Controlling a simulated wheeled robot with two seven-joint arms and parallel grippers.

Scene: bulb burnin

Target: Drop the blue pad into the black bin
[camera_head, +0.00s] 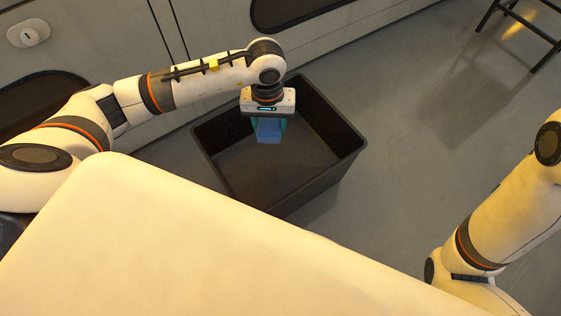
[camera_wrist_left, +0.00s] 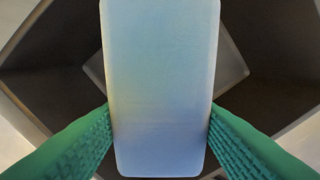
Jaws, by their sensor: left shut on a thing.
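The blue pad (camera_head: 268,132) is held by my left gripper (camera_head: 268,122) over the black bin in the head view. In the left wrist view the pad (camera_wrist_left: 160,85) fills the middle, pale blue, with the green fingers (camera_wrist_left: 160,135) pressed against both of its sides. The black bin (camera_head: 342,165) is an open box on the floor and looks empty in the parts I see. Its walls (camera_wrist_left: 50,100) surround the pad in the left wrist view. How far the pad hangs above the bin's floor I cannot tell. My right gripper is out of view.
A pale cabinet front (camera_head: 215,20) with dark oval recesses stands behind the bin. A black stool (camera_head: 530,35) is at the upper right. Grey floor (camera_head: 420,120) lies clear to the right of the bin.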

